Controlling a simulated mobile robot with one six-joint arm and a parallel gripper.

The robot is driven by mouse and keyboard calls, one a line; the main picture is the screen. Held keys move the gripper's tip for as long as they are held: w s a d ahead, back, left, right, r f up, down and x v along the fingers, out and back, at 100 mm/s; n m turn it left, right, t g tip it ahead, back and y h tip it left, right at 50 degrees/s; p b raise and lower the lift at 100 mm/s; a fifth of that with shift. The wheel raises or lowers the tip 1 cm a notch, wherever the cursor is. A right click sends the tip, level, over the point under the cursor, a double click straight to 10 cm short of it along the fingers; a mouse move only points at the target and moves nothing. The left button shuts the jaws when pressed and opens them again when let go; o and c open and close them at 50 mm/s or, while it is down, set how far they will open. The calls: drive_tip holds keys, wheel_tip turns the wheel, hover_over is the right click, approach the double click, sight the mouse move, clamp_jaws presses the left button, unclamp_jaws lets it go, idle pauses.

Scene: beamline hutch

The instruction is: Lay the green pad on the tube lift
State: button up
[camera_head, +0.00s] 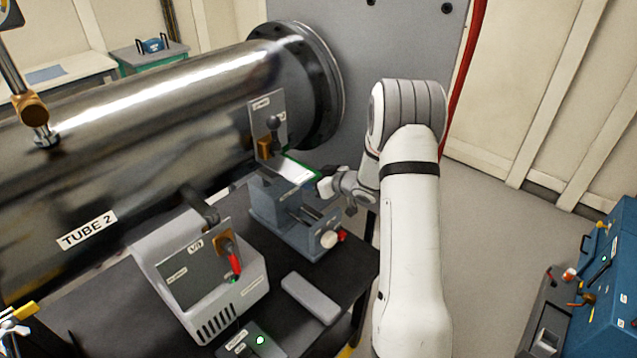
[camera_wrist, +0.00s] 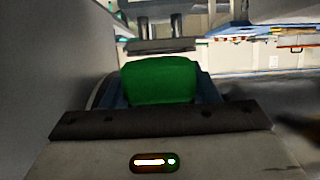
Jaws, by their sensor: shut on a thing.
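The green pad (camera_wrist: 160,82) is straight ahead of my gripper in the wrist view. In the head view it shows as a thin, glare-lit plate with a green edge (camera_head: 301,170), over the top of the tube lift. My gripper (camera_head: 326,186) is shut on the pad at its right end; the fingertips are small and partly hidden. The tube lift (camera_head: 287,212) is a blue-grey block with a white knob, under the steel tube's flanged end. Blue lift parts (camera_wrist: 208,90) show beside the pad in the wrist view. I cannot tell whether the pad touches the lift.
The steel tube (camera_head: 150,120) labelled TUBE 2 runs above, with a dark flange (camera_head: 305,80) close to my gripper. A grey control box (camera_head: 205,285) with a red handle and a flat grey block (camera_head: 311,298) are on the black table.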

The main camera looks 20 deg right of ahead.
sight(303, 170)
drive_tip(key=shift+w+a, duration=0.6)
drive_tip(key=shift+w, duration=0.3)
drive_tip(key=shift+w+a, duration=0.65)
drive_tip(key=shift+w, duration=0.3)
drive_tip(key=shift+w+a, duration=0.6)
drive_tip(key=shift+w, duration=0.3)
drive_tip(key=shift+f+b, duration=0.3)
drive_tip(key=shift+f, duration=0.15)
drive_tip(key=o, duration=1.4)
drive_tip(key=shift+c, duration=0.2)
drive_tip(key=shift+f, duration=0.1)
drive_tip(key=shift+s+d, duration=0.1)
drive_tip(key=b+v, duration=0.1)
drive_tip(key=v, duration=0.7)
drive_tip(key=shift+b, duration=0.35)
drive_tip(key=s+d, duration=0.4)
drive_tip(key=s, duration=0.2)
drive_tip(key=shift+s+d+p, duration=0.15)
drive_tip(key=shift+s+p, duration=0.05)
drive_tip(key=shift+p, duration=0.15)
